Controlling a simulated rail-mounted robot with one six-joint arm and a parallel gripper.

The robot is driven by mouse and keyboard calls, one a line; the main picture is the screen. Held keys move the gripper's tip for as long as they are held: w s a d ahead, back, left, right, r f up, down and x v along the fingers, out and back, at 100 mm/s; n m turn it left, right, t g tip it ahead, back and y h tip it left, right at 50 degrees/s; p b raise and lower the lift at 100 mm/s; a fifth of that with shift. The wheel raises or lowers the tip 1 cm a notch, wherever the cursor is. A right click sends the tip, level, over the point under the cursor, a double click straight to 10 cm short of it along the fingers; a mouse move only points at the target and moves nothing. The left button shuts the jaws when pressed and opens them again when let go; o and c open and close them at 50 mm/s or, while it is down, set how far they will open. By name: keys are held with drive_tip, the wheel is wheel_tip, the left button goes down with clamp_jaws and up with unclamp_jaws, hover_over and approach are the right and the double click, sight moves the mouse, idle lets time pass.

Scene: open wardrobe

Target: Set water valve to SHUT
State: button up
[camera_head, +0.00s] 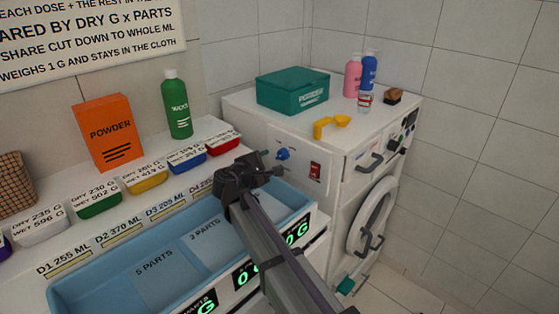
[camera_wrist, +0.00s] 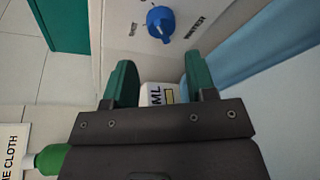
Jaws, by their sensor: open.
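The water valve is a blue knob (camera_head: 283,154) on a white panel on the washing machine's side. In the wrist view the knob (camera_wrist: 160,24) is at the top centre, beside the word WATER; its smaller position marks are too blurred to read surely. My gripper (camera_head: 274,170) is just in front of the panel, close to the knob in the head view. In the wrist view my gripper (camera_wrist: 161,82) has its two green fingers apart, with the knob beyond the tips and not between them. I see no contact with the knob.
A red switch (camera_head: 315,171) sits right of the knob. A blue basin (camera_head: 130,268) lies below my arm. A red tub (camera_head: 222,143) stands at the counter's end, left of my gripper. A teal powder box (camera_head: 293,90) and yellow scoop (camera_head: 332,125) are on the washer (camera_head: 240,102).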

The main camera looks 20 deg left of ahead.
sight(279, 156)
drive_tip(key=b+x, duration=0.1)
drive_tip(key=x, duration=0.7)
drive_tip(key=shift+d+f, duration=0.1)
drive_tip(key=c, duration=0.6)
